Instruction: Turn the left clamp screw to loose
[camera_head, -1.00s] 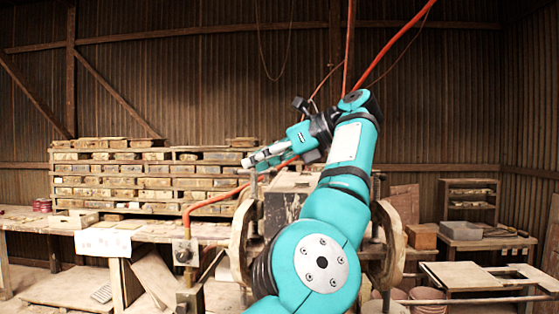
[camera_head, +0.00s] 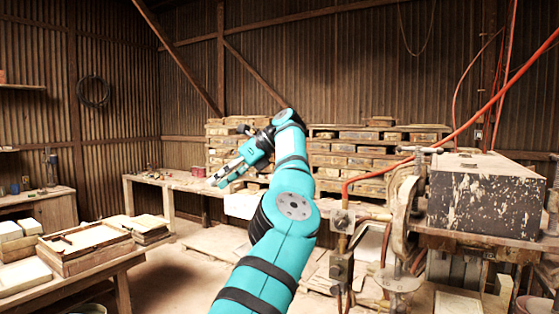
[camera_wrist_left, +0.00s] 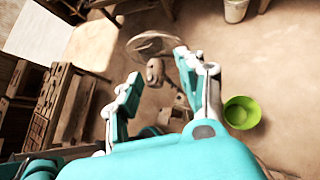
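The press, a paint-worn dark box (camera_head: 485,195) on a stand, is at the right in the head view. At its left end a small metal bar (camera_head: 421,150) sits above a round, worn wheel-like part (camera_head: 404,210); this bar looks like the left clamp screw, but it is too small to tell how tight it is. My left gripper (camera_head: 222,178) is well left of the press, apart from it, in front of the back shelves. My right gripper is not in view.
A red hose (camera_head: 380,175) runs to a valve block (camera_head: 342,222) left of the press. A work table (camera_head: 95,270) with trays stands at lower left. The wrist view shows a handwheel (camera_wrist_left: 155,43), a green bowl (camera_wrist_left: 242,112) and a white bucket (camera_wrist_left: 235,10) around open floor.

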